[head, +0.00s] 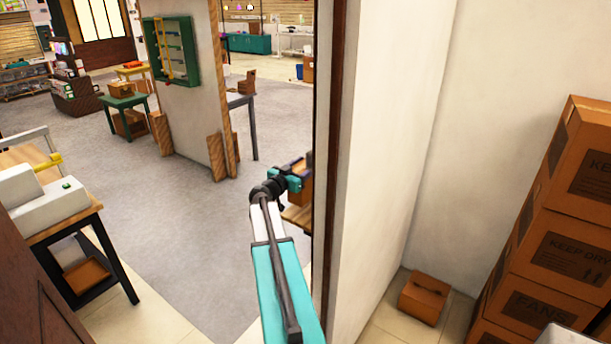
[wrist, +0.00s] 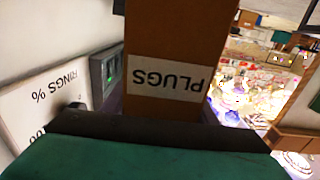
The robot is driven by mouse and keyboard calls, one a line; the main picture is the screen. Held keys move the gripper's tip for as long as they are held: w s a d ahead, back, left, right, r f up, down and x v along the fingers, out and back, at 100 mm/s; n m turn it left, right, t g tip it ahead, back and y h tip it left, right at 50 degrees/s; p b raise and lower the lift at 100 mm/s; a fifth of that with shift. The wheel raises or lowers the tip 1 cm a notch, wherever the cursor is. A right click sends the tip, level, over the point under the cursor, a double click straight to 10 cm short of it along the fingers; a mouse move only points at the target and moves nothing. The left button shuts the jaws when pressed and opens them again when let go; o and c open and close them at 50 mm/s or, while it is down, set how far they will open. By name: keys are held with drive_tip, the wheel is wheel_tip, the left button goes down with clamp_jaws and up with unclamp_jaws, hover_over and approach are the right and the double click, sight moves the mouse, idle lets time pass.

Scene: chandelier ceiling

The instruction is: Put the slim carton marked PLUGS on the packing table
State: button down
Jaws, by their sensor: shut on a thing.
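The slim brown carton marked PLUGS (wrist: 168,55) fills the upper middle of the wrist view, its white label upside down. My gripper (wrist: 160,125) is shut on it; the fingertips themselves are hard to make out. In the head view my gripper (head: 296,172) is at the end of my outstretched arm, beside the door frame. A brown piece of the carton (head: 306,187) shows there, partly cut off by the frame. I cannot tell which of the tables in view is the packing table.
A door frame and white wall (head: 385,150) stand close to the right of my arm. A table (head: 55,222) with a white machine is at left. Stacked boxes (head: 550,230) and a small box (head: 424,298) are at right. Grey floor (head: 190,215) is open ahead. A white sign (wrist: 50,105) shows in the wrist view.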

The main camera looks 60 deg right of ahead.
drive_tip(key=shift+f+p, duration=0.9)
drive_tip(key=shift+f, duration=1.05)
drive_tip(key=shift+f+b, duration=0.15)
drive_tip(key=shift+b, duration=0.2)
drive_tip(key=c, duration=0.7)
unclamp_jaws()
drive_tip(key=shift+r+p, duration=0.2)
drive_tip(key=shift+p, duration=0.2)
drive_tip(key=shift+a+f, duration=0.15)
drive_tip(key=shift+a, duration=0.1)
drive_tip(key=a+b, duration=0.5)
drive_tip(key=a, duration=0.6)
drive_tip(key=shift+a, duration=0.3)
